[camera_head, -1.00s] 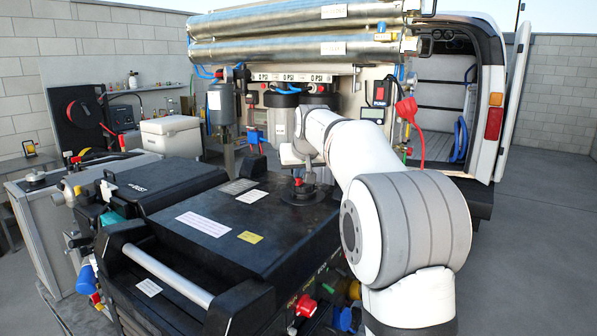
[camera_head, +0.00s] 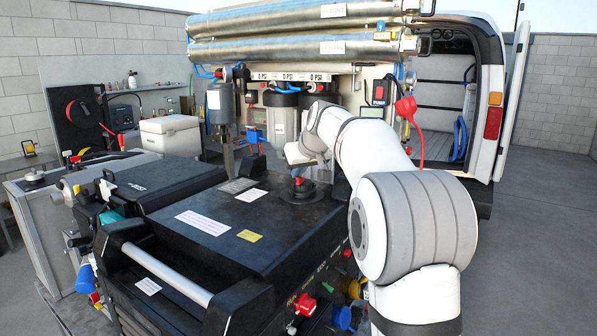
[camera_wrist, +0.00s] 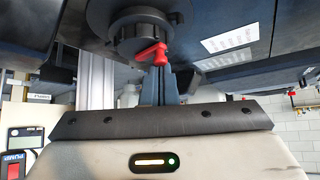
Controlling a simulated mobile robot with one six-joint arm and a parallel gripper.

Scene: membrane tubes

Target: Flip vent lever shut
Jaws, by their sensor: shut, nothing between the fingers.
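The vent lever is a small red handle (camera_head: 298,181) on a round black cap (camera_head: 303,194) on top of the black case. In the wrist view the red lever (camera_wrist: 150,54) crosses the ribbed black cap (camera_wrist: 143,33), with one end close to my fingertips. My gripper (camera_wrist: 160,72) is shut and empty, its grey-blue fingers together just beside that lever end. I cannot tell whether they touch it. In the head view my wrist hangs just above and beyond the cap, and the fingertips are hard to make out.
The black case (camera_head: 200,265) has a bar handle (camera_head: 160,275) at its near end. Several valves and red and blue fittings line its right side. Open floor lies to the right.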

